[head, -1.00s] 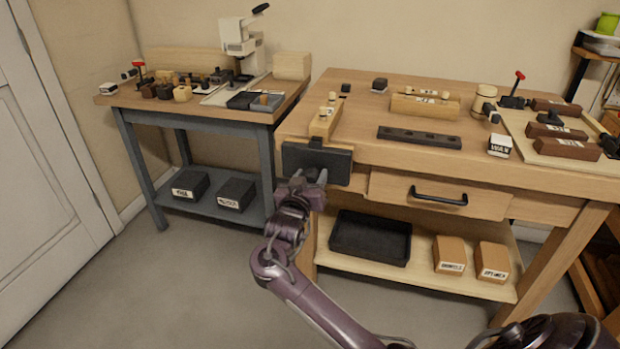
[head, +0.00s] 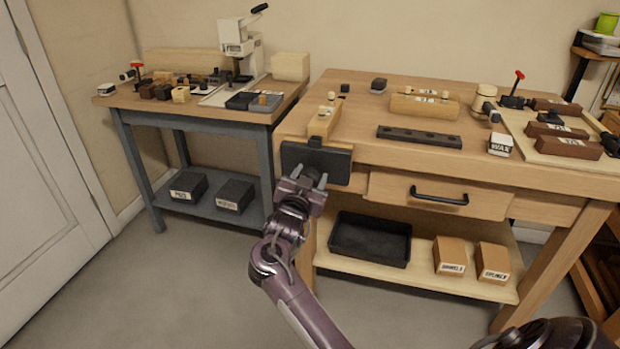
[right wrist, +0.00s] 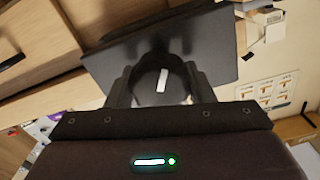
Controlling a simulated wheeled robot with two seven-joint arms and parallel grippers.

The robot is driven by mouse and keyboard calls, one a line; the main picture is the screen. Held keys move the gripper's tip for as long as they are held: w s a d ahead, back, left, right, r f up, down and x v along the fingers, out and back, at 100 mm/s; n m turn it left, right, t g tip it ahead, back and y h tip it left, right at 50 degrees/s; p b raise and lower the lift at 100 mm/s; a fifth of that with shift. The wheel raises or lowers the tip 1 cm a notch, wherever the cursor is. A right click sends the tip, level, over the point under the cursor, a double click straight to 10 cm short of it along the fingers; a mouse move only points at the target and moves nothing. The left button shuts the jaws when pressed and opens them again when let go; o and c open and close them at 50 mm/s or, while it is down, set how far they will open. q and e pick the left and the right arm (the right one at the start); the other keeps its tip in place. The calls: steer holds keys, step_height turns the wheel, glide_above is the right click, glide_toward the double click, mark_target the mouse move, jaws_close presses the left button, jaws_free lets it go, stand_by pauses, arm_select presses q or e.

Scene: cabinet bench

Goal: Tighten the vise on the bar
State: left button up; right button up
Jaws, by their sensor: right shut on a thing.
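The vise's dark front jaw plate (head: 316,165) is at the left front corner of the wooden bench. It also shows in the right wrist view (right wrist: 215,45). A small black block (head: 315,142) sits at its top edge; I cannot tell whether this is the bar. A light wooden piece with pegs (head: 323,122) lies just behind the plate. My right gripper (head: 309,180) is in front of the plate. In the right wrist view its fingers (right wrist: 162,76) are shut on a dark round knob (right wrist: 163,93) with a white mark. My left gripper is out of view.
The bench holds a dark bar with holes (head: 419,136), a wooden block (head: 424,106) and a wax box (head: 500,145). A drawer with a black handle (head: 438,196) is right of the vise. A black tray (head: 370,239) is on the shelf below.

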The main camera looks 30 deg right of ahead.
steer(key=shift+a+f, duration=0.1)
steer(key=shift+f, duration=0.1)
steer(key=o, duration=0.7)
steer(key=shift+c, duration=0.2)
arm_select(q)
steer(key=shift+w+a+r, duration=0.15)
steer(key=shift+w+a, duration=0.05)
arm_select(e)
steer(key=o, duration=0.3)
steer(key=shift+s+r, duration=0.1)
steer(key=shift+r, duration=0.05)
steer(key=shift+a, duration=0.1)
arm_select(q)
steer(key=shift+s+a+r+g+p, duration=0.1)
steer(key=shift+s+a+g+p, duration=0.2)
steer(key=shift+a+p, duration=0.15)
arm_select(e)
steer(key=v, duration=0.7)
steer(key=shift+s+a, duration=0.25)
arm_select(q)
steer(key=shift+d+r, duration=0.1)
